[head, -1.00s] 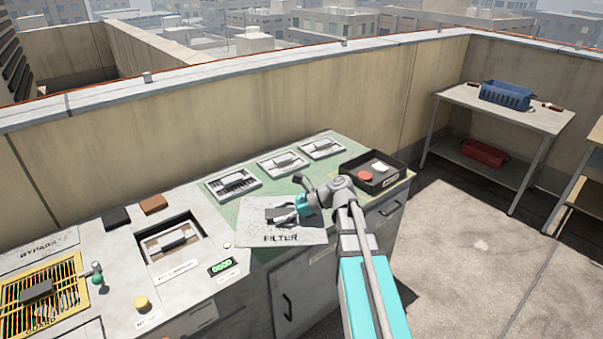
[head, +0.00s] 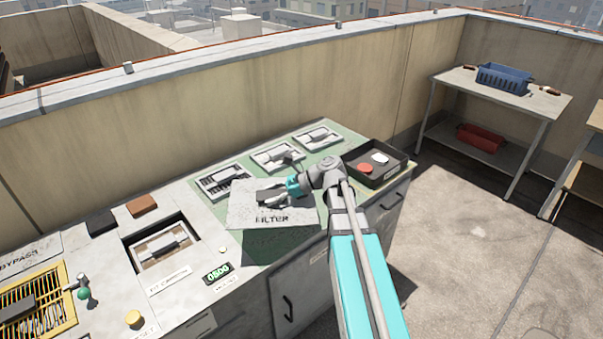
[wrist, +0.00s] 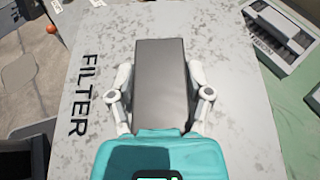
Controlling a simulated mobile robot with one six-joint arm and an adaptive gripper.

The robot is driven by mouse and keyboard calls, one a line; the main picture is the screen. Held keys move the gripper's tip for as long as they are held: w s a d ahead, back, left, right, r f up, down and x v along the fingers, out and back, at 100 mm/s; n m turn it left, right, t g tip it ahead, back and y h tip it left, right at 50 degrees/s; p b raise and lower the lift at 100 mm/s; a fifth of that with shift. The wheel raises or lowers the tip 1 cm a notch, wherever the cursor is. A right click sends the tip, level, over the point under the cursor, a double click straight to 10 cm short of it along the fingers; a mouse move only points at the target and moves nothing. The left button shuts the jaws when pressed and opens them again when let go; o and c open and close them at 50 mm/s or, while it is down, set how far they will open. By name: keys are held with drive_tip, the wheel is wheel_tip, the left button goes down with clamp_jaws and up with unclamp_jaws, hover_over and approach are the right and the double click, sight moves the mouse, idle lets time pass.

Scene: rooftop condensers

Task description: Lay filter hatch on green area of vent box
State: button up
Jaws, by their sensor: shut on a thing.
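The filter hatch (head: 240,214) is a flat, speckled pale-grey plate marked FILTER, with a dark block handle (wrist: 163,85). My gripper (wrist: 160,78) is shut on that handle, one finger on each side. In the head view my gripper (head: 277,194) holds the hatch over the green area (head: 262,246) of the vent box. A dark shadow on the green in front suggests the hatch is a little above the surface. The hatch hides part of the green, which also shows at the right of the wrist view (wrist: 304,125).
Several framed units, one of them here (head: 222,180), line the back of the green area, close to the hatch. A black tray (head: 392,176) with a red and a white piece is at the right. A recessed opening (head: 160,243) lies left. A low wall stands behind.

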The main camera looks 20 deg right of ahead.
drive_tip(key=d+m+t+h, duration=0.1)
drive_tip(key=d+m+t, duration=0.1)
drive_tip(key=d, duration=0.1)
drive_tip(key=d+m+t+h, duration=0.1)
drive_tip(key=d+m, duration=0.1)
drive_tip(key=d, duration=0.2)
drive_tip(key=d+m+t+h, duration=0.1)
drive_tip(key=d+m+t, duration=0.1)
drive_tip(key=d, duration=0.2)
drive_tip(key=shift+w+f+t+h, duration=0.1)
drive_tip(key=shift+w+t+h, duration=0.2)
drive_tip(key=shift+h, duration=0.1)
drive_tip(key=s+d+m+t+h, duration=0.1)
drive_tip(key=d+m+t+h, duration=0.2)
drive_tip(key=d, duration=0.7)
drive_tip(key=shift+s+d+r+m+h, duration=0.15)
drive_tip(key=shift+r+m+h, duration=0.1)
drive_tip(key=shift+m+h, duration=0.7)
drive_tip(key=w+f+b, duration=0.3)
drive_tip(key=w, duration=0.1)
drive_tip(key=w+d+f+b, duration=0.1)
drive_tip(key=w+f+b, duration=0.2)
drive_tip(key=w, duration=0.1)
drive_tip(key=w+d+f+b, duration=0.1)
drive_tip(key=w+f+b, duration=0.1)
drive_tip(key=w, duration=0.3)
drive_tip(key=shift+d+f+b, duration=0.25)
drive_tip(key=shift+f+b, duration=0.15)
drive_tip(key=shift+f, duration=0.15)
